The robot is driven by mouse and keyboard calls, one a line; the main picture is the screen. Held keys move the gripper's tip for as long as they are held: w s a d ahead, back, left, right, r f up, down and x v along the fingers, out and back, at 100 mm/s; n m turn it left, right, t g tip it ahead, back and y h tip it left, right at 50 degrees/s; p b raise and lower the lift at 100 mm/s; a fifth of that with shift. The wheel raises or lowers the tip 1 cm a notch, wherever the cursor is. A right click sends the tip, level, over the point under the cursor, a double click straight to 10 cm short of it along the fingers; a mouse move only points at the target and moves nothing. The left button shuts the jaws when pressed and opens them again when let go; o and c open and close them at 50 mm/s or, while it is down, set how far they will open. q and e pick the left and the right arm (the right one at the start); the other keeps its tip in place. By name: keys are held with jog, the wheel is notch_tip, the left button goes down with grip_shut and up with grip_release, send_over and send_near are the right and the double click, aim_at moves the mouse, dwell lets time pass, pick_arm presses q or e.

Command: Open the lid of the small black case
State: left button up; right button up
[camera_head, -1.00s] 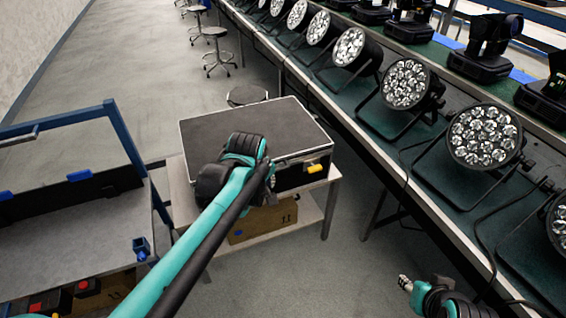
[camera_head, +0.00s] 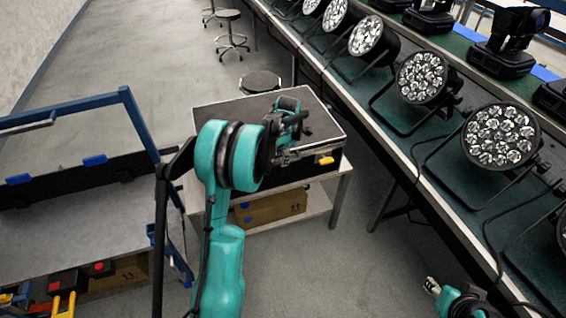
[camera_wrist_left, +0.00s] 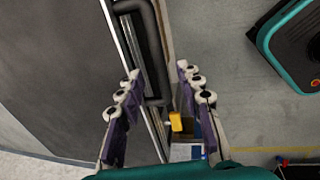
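The small black case (camera_head: 232,112) lies closed on a small white table in the head view, with silver edges and a yellow latch (camera_head: 326,160) on its front side. My left arm covers part of its lid and front. My left gripper (camera_head: 290,155) is at the case's front edge. In the left wrist view, its two fingers (camera_wrist_left: 155,92) are spread apart, with the case's silver edge and a black handle (camera_wrist_left: 152,50) between and beyond them. The latch (camera_wrist_left: 175,122) shows near the right finger. My right gripper (camera_head: 432,287) is low at the right, away from the case; its fingers are too small to judge.
A long green-topped bench (camera_head: 400,150) with par lights (camera_head: 500,136) runs along the right. A blue-framed cart (camera_head: 75,225) stands at the left. A cardboard box (camera_head: 272,207) is on the table's lower shelf. Stools (camera_head: 231,40) stand behind the case; open floor lies in front.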

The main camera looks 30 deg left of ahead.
pick_arm(q)
jog(key=shift+w+a+f+b, duration=0.15)
jog(key=shift+f+b, duration=0.1)
jog(key=shift+f, duration=0.7)
jog(key=shift+w+a+f+b, duration=0.1)
jog(key=shift+f+b, duration=0.15)
jog(key=shift+f, duration=0.65)
jog(key=shift+c, duration=0.4)
grip_shut()
